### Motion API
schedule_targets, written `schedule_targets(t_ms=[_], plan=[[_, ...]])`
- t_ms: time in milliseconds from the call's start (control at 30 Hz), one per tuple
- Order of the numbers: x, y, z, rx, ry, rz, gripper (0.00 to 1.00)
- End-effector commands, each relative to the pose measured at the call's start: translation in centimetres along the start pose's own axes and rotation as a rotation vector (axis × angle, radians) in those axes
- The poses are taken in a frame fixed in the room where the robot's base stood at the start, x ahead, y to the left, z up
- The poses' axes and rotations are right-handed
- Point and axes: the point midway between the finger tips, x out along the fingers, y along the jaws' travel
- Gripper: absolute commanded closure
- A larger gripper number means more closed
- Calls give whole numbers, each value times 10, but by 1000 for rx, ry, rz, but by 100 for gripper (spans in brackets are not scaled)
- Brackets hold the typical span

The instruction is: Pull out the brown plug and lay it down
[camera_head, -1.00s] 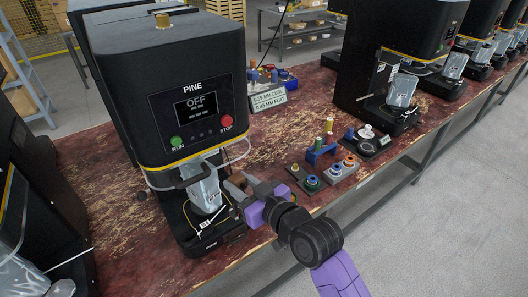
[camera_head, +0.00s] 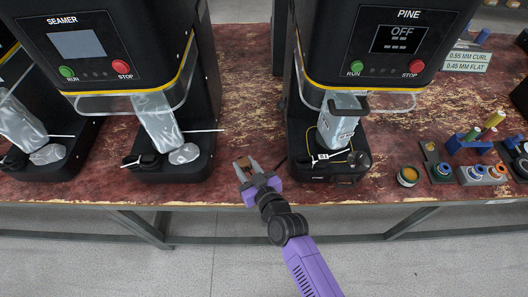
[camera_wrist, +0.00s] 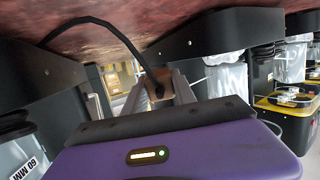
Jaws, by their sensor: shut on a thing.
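My gripper (camera_head: 246,164) is over the worn red tabletop, in the gap to the left of the PINE machine (camera_head: 399,50). Its fingers are shut on the brown plug (camera_head: 243,162), a small brown block between the fingertips. The wrist view shows the plug (camera_wrist: 158,88) between the two fingers, with a black cable (camera_wrist: 120,40) running from it toward the upper left. No socket shows clearly around the plug. I cannot tell whether it touches the table.
The SEAMER machine (camera_head: 88,48) stands left of the gap, with a pouch (camera_head: 158,125) on its base. Right of PINE are a small round tin (camera_head: 408,176) and coloured spools (camera_head: 471,133). Red tabletop (camera_head: 242,105) is bare behind my gripper; the table's front edge is close.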

Motion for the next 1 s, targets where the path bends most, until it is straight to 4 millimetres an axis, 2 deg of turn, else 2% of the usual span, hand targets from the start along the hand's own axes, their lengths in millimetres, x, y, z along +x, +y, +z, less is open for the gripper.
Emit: schedule_targets(t_ms=[133, 367, 800, 1000], plan=[[3, -8, 7, -2, -1, -9, 100], [6, -9, 18, -3, -1, -11, 100], [17, -8, 62, -2, -1, -10, 100], [20, -9, 73, -2, 0, -11, 100]])
